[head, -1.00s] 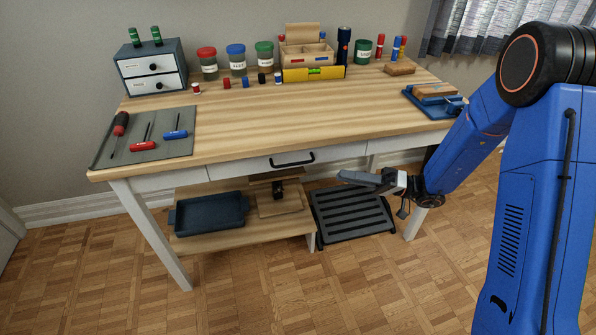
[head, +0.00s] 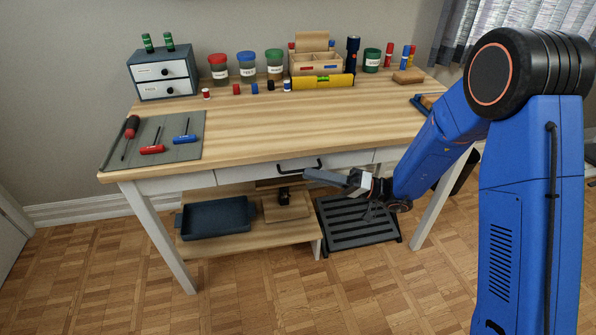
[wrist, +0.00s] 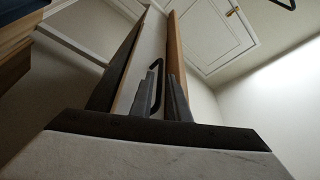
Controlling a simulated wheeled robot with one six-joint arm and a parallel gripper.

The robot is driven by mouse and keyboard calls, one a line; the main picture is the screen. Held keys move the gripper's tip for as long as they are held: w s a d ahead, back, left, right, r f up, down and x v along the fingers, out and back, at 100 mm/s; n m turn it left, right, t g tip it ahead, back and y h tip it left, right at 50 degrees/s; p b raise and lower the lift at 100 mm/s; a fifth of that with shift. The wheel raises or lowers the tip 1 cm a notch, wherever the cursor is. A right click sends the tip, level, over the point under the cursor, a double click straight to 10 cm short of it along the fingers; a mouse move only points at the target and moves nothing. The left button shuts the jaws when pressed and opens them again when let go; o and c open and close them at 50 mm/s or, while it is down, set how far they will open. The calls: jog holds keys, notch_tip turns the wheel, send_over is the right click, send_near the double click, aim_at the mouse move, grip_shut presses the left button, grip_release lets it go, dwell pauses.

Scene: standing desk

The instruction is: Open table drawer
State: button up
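My gripper (head: 312,176) is at the drawer's right half, just in front of and slightly below the handle. In the wrist view the black handle (wrist: 151,88) shows between the two grey fingers of my gripper (wrist: 145,85), which stand apart. Contact between fingers and handle cannot be told.
The desktop (head: 300,125) holds a small drawer cabinet (head: 163,73), a grey tool mat (head: 185,152), several jars and a yellow level (head: 320,81). Below, a shelf carries a dark tray (head: 215,219). A black slatted footrest (head: 358,228) lies right of it. Floor in front is clear.

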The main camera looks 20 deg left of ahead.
aim_at(298, 171)
jog(key=shift+x, duration=2.5)
jog(key=shift+c, duration=0.2)
grip_shut()
